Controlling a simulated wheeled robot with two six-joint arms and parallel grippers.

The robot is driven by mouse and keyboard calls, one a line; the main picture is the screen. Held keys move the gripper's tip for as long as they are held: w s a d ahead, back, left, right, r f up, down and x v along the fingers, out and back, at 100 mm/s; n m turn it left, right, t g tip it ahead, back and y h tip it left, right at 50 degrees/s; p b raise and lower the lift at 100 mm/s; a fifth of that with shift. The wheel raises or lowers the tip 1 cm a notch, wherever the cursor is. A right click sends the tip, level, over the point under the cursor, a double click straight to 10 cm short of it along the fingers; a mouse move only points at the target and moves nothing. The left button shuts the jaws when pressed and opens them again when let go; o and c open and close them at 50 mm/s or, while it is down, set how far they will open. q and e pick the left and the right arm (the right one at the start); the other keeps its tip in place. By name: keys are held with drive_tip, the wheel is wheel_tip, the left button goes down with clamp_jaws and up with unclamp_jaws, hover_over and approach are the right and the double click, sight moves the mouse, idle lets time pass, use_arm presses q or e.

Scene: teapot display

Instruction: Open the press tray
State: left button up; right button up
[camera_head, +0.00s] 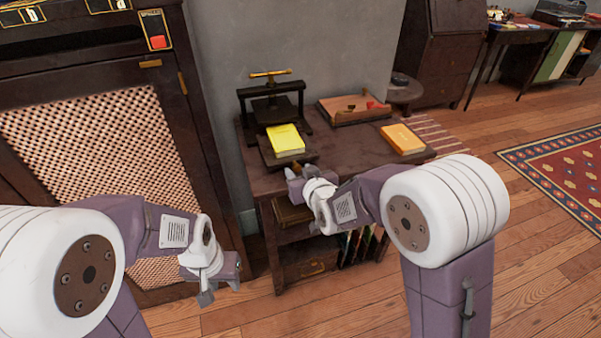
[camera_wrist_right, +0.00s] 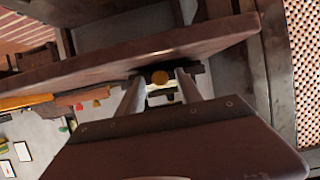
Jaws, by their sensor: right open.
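The dark press (camera_head: 271,105) stands at the back left of the wooden table, with a brass handle on top. Its dark tray (camera_head: 268,158) is at the front of the press, with a yellow book (camera_head: 285,140) lying on it. My right gripper (camera_head: 303,170) is at the tray's front edge.
The table (camera_head: 345,153) also carries an orange book (camera_head: 402,139) and a wooden board with small items (camera_head: 353,109). A dark cabinet with a woven panel (camera_head: 95,145) stands close on the left. Shelves with books are under the tabletop.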

drive_tip(key=p+v, duration=0.1)
drive_tip(key=v, duration=0.8)
drive_tip(key=shift+p, duration=0.3)
